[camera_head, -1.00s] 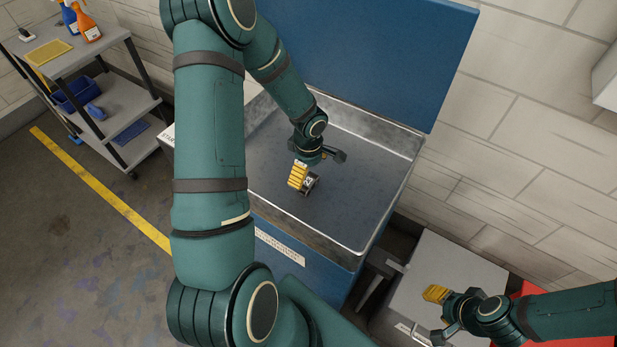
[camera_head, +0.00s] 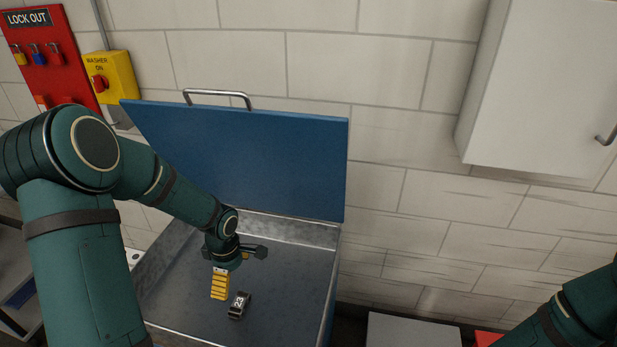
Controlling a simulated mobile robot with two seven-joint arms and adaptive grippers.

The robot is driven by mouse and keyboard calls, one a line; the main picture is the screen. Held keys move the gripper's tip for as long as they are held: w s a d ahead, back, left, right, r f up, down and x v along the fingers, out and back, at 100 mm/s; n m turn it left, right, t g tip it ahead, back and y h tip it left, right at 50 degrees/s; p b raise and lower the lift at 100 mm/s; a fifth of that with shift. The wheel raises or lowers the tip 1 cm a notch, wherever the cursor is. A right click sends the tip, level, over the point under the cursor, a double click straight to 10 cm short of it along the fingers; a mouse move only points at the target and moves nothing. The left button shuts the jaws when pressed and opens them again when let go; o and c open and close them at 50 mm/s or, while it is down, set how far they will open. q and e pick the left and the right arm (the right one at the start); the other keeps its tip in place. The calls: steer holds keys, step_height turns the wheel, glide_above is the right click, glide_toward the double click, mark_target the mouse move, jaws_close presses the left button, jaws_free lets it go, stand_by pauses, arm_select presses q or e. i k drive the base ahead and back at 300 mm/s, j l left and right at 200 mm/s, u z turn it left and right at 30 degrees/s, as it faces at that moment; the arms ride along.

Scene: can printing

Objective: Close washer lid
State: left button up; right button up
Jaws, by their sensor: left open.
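The washer's blue lid (camera_head: 250,160) stands open and upright at the back of the washer, in front of the tiled wall. Its metal handle (camera_head: 216,93) is on the top edge. The washer's metal basin (camera_head: 185,262) is uncovered below it. My left gripper (camera_head: 230,294) is open over the basin, in front of the lid and apart from it. One fingertip shows yellow pads, the other is dark with a number tag. Nothing shows between the fingers. My right arm enters at the lower right, but its gripper is out of the picture.
A red lock-out board (camera_head: 50,60) and a yellow washer switch box (camera_head: 110,76) hang on the wall at left. A white wall cabinet (camera_head: 545,85) hangs at upper right. A grey box top (camera_head: 412,332) is right of the washer. My left arm hides the washer's left side.

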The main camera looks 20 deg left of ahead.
mark_target(292, 163)
steer(key=k, duration=1)
